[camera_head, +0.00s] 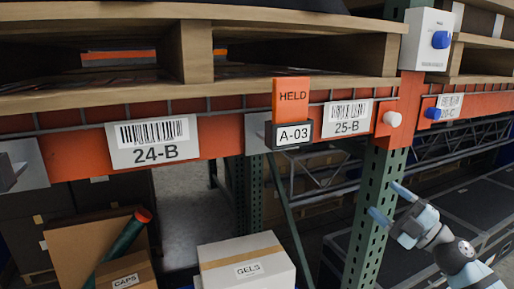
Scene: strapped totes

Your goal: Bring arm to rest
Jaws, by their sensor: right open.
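My right arm comes in from the lower right corner, light blue and dark grey. My right gripper (384,199) is open, its two blue-tipped fingers spread apart and pointing up and left. Nothing shows between the fingers. In the picture the fingers lie in front of or beside the green rack upright (368,225); I cannot tell whether they touch it. My left gripper is not in view.
An orange beam (225,136) crosses the view, bearing an orange HELD tag (291,97) above an A-03 sign (293,134). A white GELS box (245,262) and brown CAPS box (125,273) stand below. Black cases (480,205) lie behind my right arm.

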